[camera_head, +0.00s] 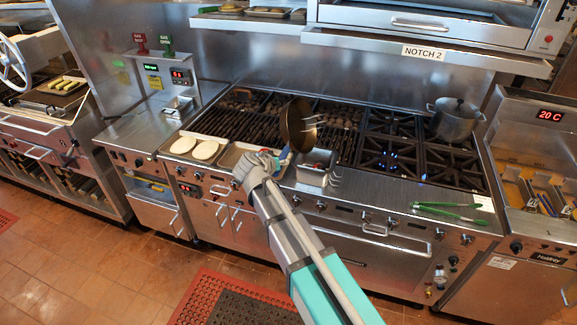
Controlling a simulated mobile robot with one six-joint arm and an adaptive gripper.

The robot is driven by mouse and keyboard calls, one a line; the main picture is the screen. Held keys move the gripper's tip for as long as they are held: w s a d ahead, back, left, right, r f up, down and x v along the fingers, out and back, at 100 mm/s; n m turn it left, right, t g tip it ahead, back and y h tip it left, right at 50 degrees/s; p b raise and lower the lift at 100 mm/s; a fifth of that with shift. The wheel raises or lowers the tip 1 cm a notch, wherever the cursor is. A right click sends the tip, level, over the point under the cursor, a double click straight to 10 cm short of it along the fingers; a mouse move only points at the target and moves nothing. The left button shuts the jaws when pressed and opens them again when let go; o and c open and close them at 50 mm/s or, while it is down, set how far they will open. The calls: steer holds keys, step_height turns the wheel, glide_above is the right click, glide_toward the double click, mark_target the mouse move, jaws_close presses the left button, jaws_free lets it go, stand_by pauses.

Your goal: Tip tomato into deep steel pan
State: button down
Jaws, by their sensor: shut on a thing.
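My gripper (268,164) is shut on the handle of a dark brown round pan (297,124). The pan is tipped steeply, almost on edge, above the front of the grill. A deep steel pan (313,177) sits on the front ledge just below and to the right of the tipped pan. Small red pieces, perhaps tomato, show inside the steel pan. The inner face of the dark pan is mostly turned away, so I cannot tell if any tomato is in it. My gripper and arm hide part of the ledge.
A lidded steel pot (455,118) stands on the back right burner. Green tongs (448,211) lie on the right front ledge. White oval pieces (195,148) lie on a tray left of my gripper. An overhead shelf (425,53) spans the back.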

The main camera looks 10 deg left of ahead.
steer(key=shift+w+a+h, duration=0.15)
steer(key=shift+a+h, duration=0.15)
steer(key=shift+a, duration=0.3)
steer(key=a+f+n+t+h+b, duration=0.2)
steer(key=a+n+h+b, duration=0.5)
steer(key=b, duration=0.3)
steer(key=shift+w+f+n, duration=0.15)
steer(key=shift+f+n, duration=0.05)
steer(key=shift+n, duration=0.2)
